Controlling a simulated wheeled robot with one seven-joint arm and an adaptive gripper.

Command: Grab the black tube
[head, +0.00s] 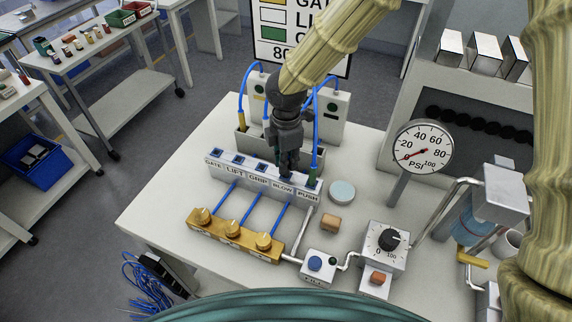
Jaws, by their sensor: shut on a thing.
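My gripper (287,152) points down over the far edge of the white labelled port block (231,176), near the BLOW and PUSH labels. It is shut on a dark piece that looks like the black tube; the fingers and the piece blend together, so its shape and lower end are hard to make out. Blue tubes (319,103) arch from two white panels behind my gripper. One ends in a yellow sleeve (241,120) at the left, and one in a green sleeve (314,158) just right of my gripper. A grey bin (257,146) behind the block is partly hidden by my gripper.
A brass manifold (232,235) with knobs stands in front, joined to the block by blue tubes. A pressure gauge (422,147), dial box (386,243) and FILL button box (322,266) stand to the right. The table's left side (165,205) is clear.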

